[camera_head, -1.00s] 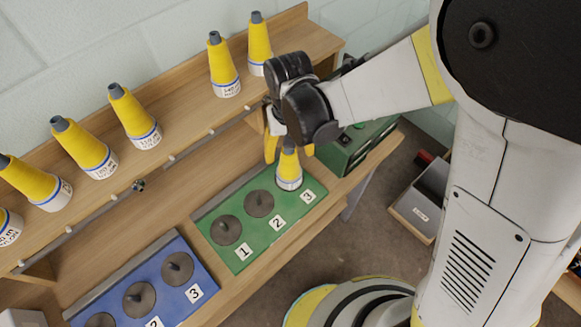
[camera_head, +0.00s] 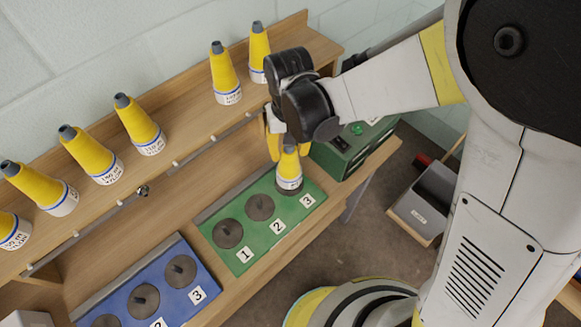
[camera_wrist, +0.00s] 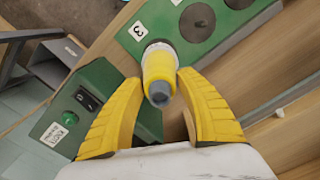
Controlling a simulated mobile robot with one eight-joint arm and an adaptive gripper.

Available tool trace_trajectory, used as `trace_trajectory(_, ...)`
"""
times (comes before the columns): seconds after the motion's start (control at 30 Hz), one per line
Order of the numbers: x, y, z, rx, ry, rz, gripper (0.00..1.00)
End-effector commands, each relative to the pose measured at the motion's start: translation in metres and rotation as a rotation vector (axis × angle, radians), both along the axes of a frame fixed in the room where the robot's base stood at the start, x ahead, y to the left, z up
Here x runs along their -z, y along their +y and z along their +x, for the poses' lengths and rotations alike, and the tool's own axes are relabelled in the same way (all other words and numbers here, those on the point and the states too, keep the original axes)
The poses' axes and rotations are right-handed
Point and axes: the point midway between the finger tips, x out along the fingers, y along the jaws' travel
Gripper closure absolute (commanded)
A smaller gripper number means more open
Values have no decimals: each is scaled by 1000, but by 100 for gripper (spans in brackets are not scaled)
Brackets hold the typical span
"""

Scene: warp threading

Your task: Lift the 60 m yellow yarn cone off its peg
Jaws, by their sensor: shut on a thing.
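A yellow yarn cone (camera_head: 289,166) with a white label band and a grey tip is at position 3 of the green board (camera_head: 236,262). My gripper (camera_head: 289,150) is shut on this cone from above, one yellow finger on each side. The wrist view shows the cone (camera_wrist: 159,66) upright between the fingers (camera_wrist: 160,78), its grey tip towards my palm. Part of the dark disc (camera_head: 291,191) shows under the cone's base. Any gap there is too small to tell, and the peg is hidden. The cone's label cannot be read.
Several yellow cones (camera_head: 139,125) stand on the wooden shelf (camera_head: 185,118) behind. Green discs 1 (camera_head: 227,234) and 2 (camera_head: 260,207) are empty. A blue board (camera_head: 205,289) lies at the left. A green box (camera_head: 340,150) with a button stands close right of the held cone.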

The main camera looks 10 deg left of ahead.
Motion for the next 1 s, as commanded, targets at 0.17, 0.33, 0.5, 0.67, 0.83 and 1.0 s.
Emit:
trace_trajectory(0.17,-17,0,0,0,0,0,78)
trace_trajectory(0.33,-30,0,0,0,0,0,78)
trace_trajectory(0.5,-42,0,0,0,0,0,78)
trace_trajectory(0.67,-47,0,0,0,0,0,78)
trace_trajectory(0.83,-46,0,0,0,0,0,78)
trace_trajectory(1.0,-41,-8,5,12,0,0,78)
